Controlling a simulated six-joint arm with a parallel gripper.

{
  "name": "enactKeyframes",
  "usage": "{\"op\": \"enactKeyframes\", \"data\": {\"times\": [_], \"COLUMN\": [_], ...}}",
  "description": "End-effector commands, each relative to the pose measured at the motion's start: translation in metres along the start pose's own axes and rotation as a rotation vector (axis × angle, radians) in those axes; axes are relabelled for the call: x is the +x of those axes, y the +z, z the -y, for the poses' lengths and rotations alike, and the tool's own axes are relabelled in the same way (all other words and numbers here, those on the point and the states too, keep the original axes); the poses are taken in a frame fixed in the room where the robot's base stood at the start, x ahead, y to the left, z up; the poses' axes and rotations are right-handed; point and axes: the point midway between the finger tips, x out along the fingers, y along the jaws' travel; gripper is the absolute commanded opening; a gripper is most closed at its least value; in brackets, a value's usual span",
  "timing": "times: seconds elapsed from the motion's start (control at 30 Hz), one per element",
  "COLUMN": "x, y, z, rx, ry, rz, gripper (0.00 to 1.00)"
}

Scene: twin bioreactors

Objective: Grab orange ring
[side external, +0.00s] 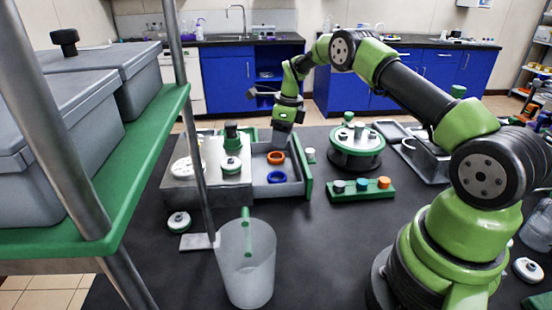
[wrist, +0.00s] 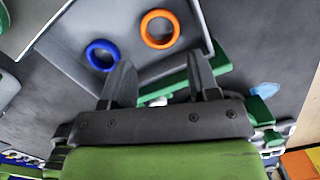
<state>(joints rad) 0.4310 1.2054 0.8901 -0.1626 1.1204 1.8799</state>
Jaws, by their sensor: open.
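The orange ring (side external: 276,153) lies in a grey open drawer (side external: 262,186) with a green front, behind the blue ring (side external: 276,172). In the wrist view the orange ring (wrist: 144,29) lies flat, right of the blue ring (wrist: 91,55). My gripper (side external: 283,125) is above the back part of the drawer in the side view. In the wrist view its two dark fingers (wrist: 160,75) are apart with nothing between them. The orange ring lies beyond the fingertips and apart from them.
A green rack (side external: 360,193) with capped vials and a round green stand (side external: 356,160) are right of the drawer. A translucent beaker (side external: 247,275) and metal post (side external: 197,150) stand in front. A green shelf (side external: 140,150) with grey bins is at left.

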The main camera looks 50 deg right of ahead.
Motion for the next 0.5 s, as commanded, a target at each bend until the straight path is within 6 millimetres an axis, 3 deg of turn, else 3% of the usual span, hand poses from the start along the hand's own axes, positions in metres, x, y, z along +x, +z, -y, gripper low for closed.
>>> {"op": "enactKeyframes", "data": {"times": [0.5], "x": [0.057], "y": [0.004], "z": [0.0], "rx": [-0.003], "ry": [0.001], "rz": [0.001], "gripper": [0.55]}}
